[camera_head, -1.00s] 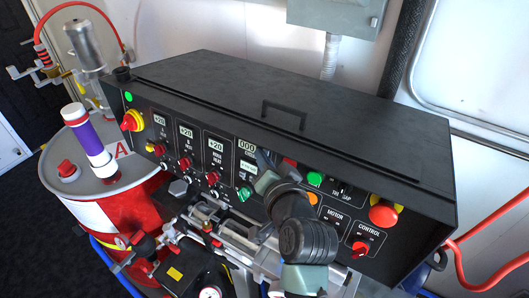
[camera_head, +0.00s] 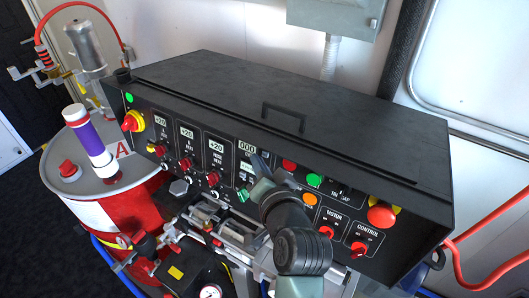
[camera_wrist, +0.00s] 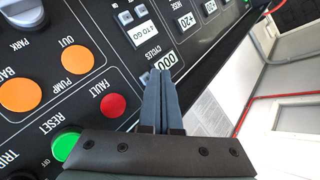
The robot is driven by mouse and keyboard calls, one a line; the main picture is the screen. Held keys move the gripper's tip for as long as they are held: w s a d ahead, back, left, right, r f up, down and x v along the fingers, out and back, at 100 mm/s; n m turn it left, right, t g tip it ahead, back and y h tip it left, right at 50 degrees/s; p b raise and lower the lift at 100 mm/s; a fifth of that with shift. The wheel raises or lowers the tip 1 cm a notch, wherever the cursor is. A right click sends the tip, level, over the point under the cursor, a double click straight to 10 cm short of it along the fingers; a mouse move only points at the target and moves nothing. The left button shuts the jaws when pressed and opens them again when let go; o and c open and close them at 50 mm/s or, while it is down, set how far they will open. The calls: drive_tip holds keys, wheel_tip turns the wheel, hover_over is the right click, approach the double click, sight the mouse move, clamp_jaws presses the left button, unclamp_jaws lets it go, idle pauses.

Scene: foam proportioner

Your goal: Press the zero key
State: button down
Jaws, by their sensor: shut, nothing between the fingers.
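The black control panel has a cycle counter display (camera_wrist: 168,62) reading 000, marked CYCLES; it also shows in the head view (camera_head: 247,147). Beside it is a pale plate reading 4 TO GO (camera_wrist: 143,32). Small grey keys (camera_wrist: 125,17) lie past that plate; their markings are too small to read, so I cannot tell which is the zero key. My gripper (camera_wrist: 160,73) is shut and empty. Its fingertips overlap the near edge of the counter display in the wrist view; contact cannot be told. In the head view my gripper (camera_head: 258,162) is in front of the counter column.
A red FAULT lamp (camera_wrist: 113,105), a green RESET button (camera_wrist: 66,146) and orange pump buttons (camera_wrist: 76,59) lie left of my fingers. A red emergency stop (camera_head: 381,215) is at the panel's right. Metal pipework (camera_head: 215,215) stands below the panel.

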drive_tip(key=shift+s+a+r+p, duration=0.25)
drive_tip(key=shift+s+a+p, duration=0.5)
drive_tip(key=shift+s, duration=0.25)
drive_tip(key=shift+s+a+r+p, duration=0.25)
drive_tip(key=shift+s+a+p, duration=0.4)
drive_tip(key=shift+s, duration=0.35)
